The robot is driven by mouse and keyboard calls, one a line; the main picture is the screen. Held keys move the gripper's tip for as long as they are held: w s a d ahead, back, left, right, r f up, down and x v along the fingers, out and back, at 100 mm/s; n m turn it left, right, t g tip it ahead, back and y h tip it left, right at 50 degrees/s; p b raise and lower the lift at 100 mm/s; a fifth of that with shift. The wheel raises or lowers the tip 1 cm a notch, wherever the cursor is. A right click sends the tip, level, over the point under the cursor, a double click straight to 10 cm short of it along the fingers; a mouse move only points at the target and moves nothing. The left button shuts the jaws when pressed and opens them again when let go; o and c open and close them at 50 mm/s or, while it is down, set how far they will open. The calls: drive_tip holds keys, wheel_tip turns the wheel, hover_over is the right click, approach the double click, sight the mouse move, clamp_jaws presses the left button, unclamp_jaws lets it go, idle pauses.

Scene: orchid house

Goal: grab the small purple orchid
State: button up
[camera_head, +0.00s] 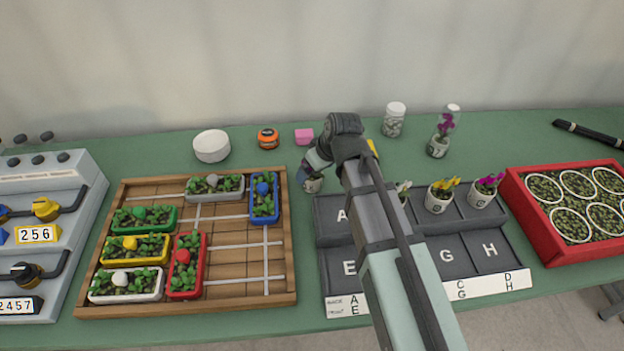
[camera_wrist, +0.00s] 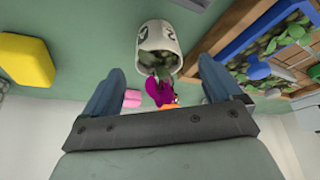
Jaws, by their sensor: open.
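A small white pot with a dark mark (camera_wrist: 158,38) holds a plant with a purple flower (camera_wrist: 160,92) in the wrist view. The flower shows between the fingers of my open gripper (camera_wrist: 160,68), and the pot shows around and past the fingertips. In the head view my gripper (camera_head: 308,168) is over this pot (camera_head: 313,185), whose flower is hidden there. Another purple-flowered pot (camera_head: 481,197) stands in the grey lettered tray (camera_head: 470,258) at right. A purple flower under a clear glass cover (camera_head: 441,130) stands at the back. I cannot tell whether the fingers touch the pot.
Yellow-flowered (camera_head: 438,200) and white-flowered pots stand in the lettered tray, partly behind my arm. A wooden board (camera_head: 280,280) with planters, including a blue one (camera_head: 264,208), lies left of my gripper. A pink block (camera_head: 304,136), orange-black tin (camera_head: 268,138) and white dish (camera_head: 211,147) are behind.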

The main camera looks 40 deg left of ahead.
sight(312, 176)
drive_tip(key=shift+f, duration=0.15)
drive_tip(key=shift+x, duration=2.5)
drive_tip(key=shift+w, duration=0.1)
drive_tip(key=c, duration=1.2)
drive_tip(key=shift+o, duration=0.2)
